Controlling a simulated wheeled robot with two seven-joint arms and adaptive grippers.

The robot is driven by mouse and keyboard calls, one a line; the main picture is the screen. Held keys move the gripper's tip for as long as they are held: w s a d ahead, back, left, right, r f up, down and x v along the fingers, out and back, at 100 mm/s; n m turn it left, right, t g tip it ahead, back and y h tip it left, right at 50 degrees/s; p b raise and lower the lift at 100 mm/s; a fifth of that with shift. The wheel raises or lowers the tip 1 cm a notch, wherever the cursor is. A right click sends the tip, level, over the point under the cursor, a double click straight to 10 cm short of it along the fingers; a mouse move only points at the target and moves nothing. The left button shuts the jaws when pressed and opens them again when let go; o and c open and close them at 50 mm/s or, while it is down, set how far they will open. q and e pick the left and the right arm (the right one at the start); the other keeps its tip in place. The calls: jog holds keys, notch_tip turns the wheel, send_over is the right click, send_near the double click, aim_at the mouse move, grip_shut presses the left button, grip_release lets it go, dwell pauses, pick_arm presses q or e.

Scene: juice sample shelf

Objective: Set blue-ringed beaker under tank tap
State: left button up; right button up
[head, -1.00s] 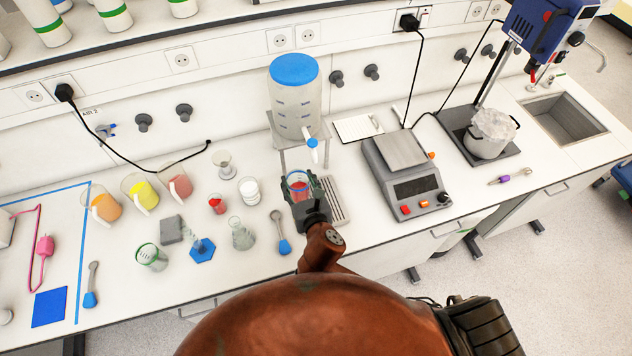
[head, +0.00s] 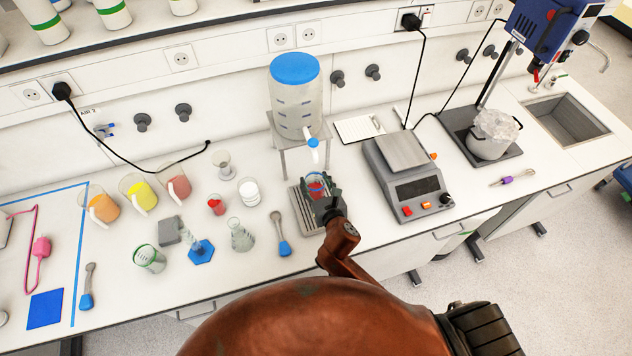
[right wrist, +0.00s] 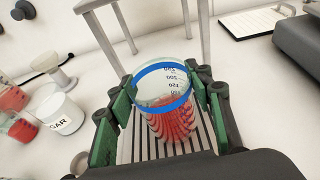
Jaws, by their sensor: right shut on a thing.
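The blue-ringed beaker (right wrist: 163,100) is clear glass with a blue band near its rim and red contents. My right gripper (head: 320,192) is shut on it, with green-and-black fingers on both sides in the right wrist view (right wrist: 165,112). The beaker, which also shows in the head view (head: 316,186), is upright over the slatted drip tray (head: 304,214). I cannot tell whether its base touches the slats. The tank (head: 295,105) with a blue lid stands on a grey stand behind. Its tap (head: 313,146) hangs above and just behind the beaker. My left gripper is out of view.
A balance (head: 405,180) stands right of the tray. A blue-handled spoon (head: 280,235) lies close to its left. Farther left are a sugar jar (head: 249,191), a flask (head: 241,236) and several filled jugs. A notepad (head: 358,128) lies behind.

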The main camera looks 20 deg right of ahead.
dwell(0.3)
jog(key=o, duration=1.4)
jog(key=shift+f, duration=0.1)
jog(key=shift+o, duration=0.2)
jog(key=v, duration=1.2)
jog(key=shift+r, duration=0.2)
